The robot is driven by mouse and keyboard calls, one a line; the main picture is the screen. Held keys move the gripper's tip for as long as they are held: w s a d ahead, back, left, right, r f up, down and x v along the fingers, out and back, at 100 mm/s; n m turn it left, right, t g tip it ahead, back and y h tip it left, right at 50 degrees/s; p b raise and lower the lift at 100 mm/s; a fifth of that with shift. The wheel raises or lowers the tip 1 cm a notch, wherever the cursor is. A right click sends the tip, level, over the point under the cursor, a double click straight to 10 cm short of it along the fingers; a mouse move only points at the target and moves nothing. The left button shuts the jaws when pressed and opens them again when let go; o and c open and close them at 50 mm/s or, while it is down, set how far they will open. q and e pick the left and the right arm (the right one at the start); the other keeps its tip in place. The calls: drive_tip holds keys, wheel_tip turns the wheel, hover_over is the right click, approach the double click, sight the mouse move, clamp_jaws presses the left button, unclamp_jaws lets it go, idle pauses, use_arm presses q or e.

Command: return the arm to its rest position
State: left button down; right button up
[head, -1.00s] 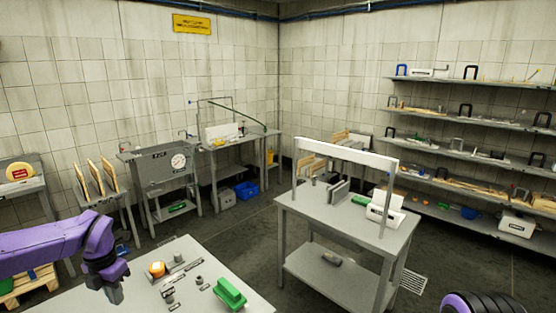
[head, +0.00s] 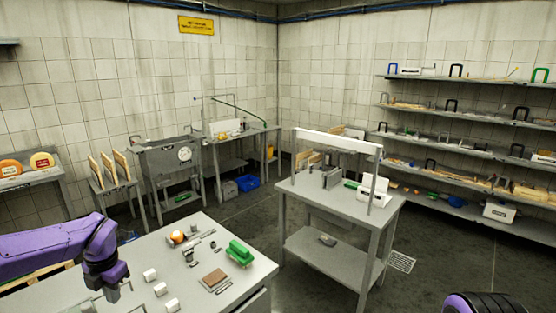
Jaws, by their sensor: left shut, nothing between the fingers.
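My left arm is purple and comes in from the left in the head view. Its gripper (head: 108,292) points down over the left part of the near grey table (head: 225,222). The gripper is shut and empty, and I cannot tell its exact height above the tabletop. Part of my right arm shows as a dark, ribbed purple piece at the bottom right edge. The right gripper is out of view.
The near table holds a green block (head: 240,252), a brown square piece (head: 214,278), several white cylinders (head: 160,289) and an orange-white round piece (head: 177,237). A second table (head: 340,212) with a white frame stands right of it. Shelves (head: 460,86) line the right wall. Open floor lies between.

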use_arm(q)
drive_tip(key=s+d+f+m+t+y+b, duration=0.2)
drive_tip(key=s+d+f+m+b, duration=0.1)
drive_tip(key=f+m, duration=0.4)
drive_tip(key=s+d+f+m+t+y+b, duration=0.1)
drive_tip(key=s+d+f+m+t+b, duration=0.25)
drive_tip(key=f, duration=0.55)
drive_tip(key=s+d+f+m+y+b, duration=0.1)
drive_tip(key=s+d+f+m+y, duration=0.2)
drive_tip(key=f+m, duration=0.5)
drive_tip(key=s+d+f+m+g+h+b, duration=0.1)
drive_tip(key=s+d+f+m+h+b, duration=0.1)
drive_tip(key=s+f, duration=0.5)
drive_tip(key=s+d+f+m+g+h+b, duration=0.1)
drive_tip(key=s+d+f+m+b, duration=0.3)
drive_tip(key=s, duration=1)
wheel_tip(320, 180, down, 4)
drive_tip(key=m+h, duration=0.1)
drive_tip(key=m, duration=0.2)
drive_tip(key=shift+s+f+g+b, duration=0.25)
drive_tip(key=shift+s+g+b, duration=0.05)
drive_tip(key=shift+g, duration=0.05)
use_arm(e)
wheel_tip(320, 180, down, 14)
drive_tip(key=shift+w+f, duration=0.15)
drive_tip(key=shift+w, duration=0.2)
